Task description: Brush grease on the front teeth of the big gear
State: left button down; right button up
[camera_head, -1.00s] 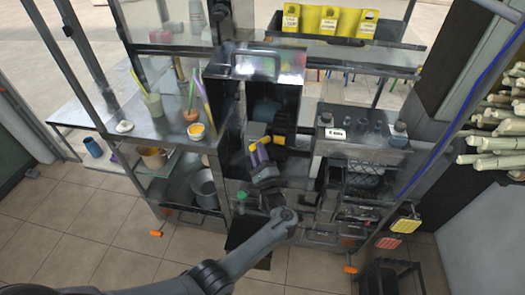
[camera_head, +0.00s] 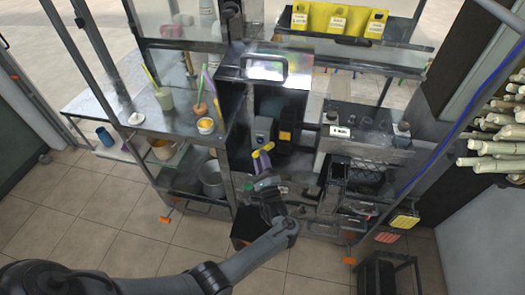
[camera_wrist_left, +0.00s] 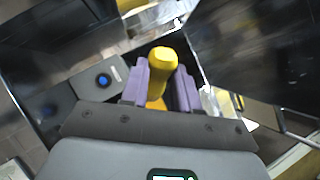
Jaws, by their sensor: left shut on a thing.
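My left gripper (camera_head: 262,158), with purple fingers, is in front of the open press housing. It is shut on a yellow handle (camera_wrist_left: 162,68), which stands up between the purple fingers in the left wrist view. I take this for the brush; its bristles are hidden. The dark inside of the press (camera_head: 268,100) is behind the gripper, with a grey block and a yellow part in it. I cannot make out the big gear's teeth clearly. A small pot with yellow content (camera_head: 206,126), perhaps the grease, stands on the left shelf. My right gripper is not in view.
The metal shelf (camera_head: 165,128) left of the press holds cups with sticks. A metal pot (camera_head: 212,180) stands below it. Yellow bins (camera_head: 338,20) are at the back. Floor in front is mostly clear.

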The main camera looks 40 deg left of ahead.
pick_arm(q)
jog(key=shift+s+d, duration=0.15)
jog(key=shift+s, duration=0.05)
dwell(0.3)
jog(key=shift+s+d+r+p, duration=0.1)
jog(key=shift+s+d+p, duration=0.2)
jog(key=shift+s+p, duration=0.2)
jog(key=shift+s+d+r+p, duration=0.1)
jog(key=shift+s+d+p, duration=0.15)
jog(key=shift+s+p, duration=0.25)
jog(key=shift+s+d+f, duration=0.15)
jog(key=shift+s+d, duration=0.05)
jog(key=shift+s, duration=0.1)
